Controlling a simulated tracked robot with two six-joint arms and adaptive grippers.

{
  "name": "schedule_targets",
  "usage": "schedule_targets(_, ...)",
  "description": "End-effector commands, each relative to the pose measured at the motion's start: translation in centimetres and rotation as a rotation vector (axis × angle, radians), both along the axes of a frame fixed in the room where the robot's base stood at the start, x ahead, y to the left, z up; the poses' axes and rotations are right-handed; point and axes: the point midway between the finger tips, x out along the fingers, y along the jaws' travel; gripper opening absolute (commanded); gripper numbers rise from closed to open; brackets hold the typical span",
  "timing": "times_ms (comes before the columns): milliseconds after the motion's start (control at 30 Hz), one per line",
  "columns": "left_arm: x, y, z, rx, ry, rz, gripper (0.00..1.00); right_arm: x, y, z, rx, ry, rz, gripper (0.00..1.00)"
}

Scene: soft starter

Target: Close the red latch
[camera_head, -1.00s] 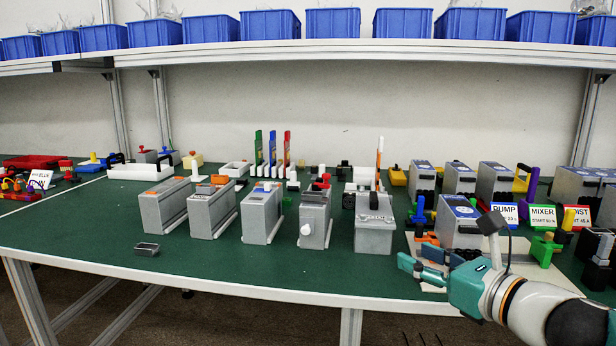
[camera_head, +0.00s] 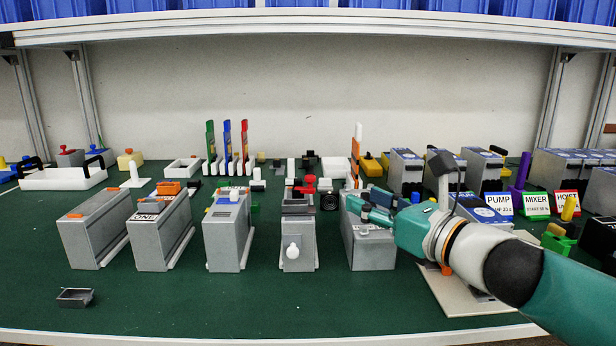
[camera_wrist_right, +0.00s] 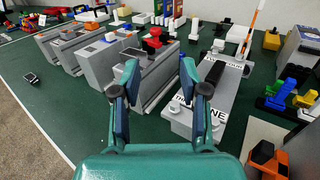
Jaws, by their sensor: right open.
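The red latch (camera_head: 308,185) sits on top of a grey box (camera_head: 299,240) with a white knob on its front, near the table's middle. In the right wrist view, the red latch (camera_wrist_right: 154,39) stands up beyond my fingertips, slightly left of centre. My right gripper (camera_head: 362,204) is open and empty, to the right of that box and over the neighbouring grey unit (camera_head: 370,250). Its two fingers (camera_wrist_right: 159,75) show apart in the right wrist view, short of the latch. My left gripper is not in view.
Three more grey boxes stand in a row to the left, one of them labelled box (camera_head: 160,230). A small dark tray (camera_head: 75,298) lies at the front left. Tall coloured strips (camera_head: 227,145) stand behind. The front strip of green table is mostly clear.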

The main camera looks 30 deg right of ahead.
Motion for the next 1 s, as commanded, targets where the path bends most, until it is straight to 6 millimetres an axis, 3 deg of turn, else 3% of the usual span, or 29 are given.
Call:
schedule_targets(300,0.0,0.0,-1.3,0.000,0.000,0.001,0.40,7.6,1.3,-0.3,0.001,0.004,0.025,0.44)
schedule_targets(600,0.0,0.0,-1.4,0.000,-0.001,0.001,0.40,13.3,1.6,-0.1,-0.001,0.003,0.025,0.44)
schedule_targets(800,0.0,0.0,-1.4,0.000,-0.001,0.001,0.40,15.1,1.6,-0.1,0.001,0.002,0.023,0.44)
schedule_targets(1000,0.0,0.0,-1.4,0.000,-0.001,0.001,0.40,15.4,1.6,-0.1,0.000,0.002,0.023,0.44)
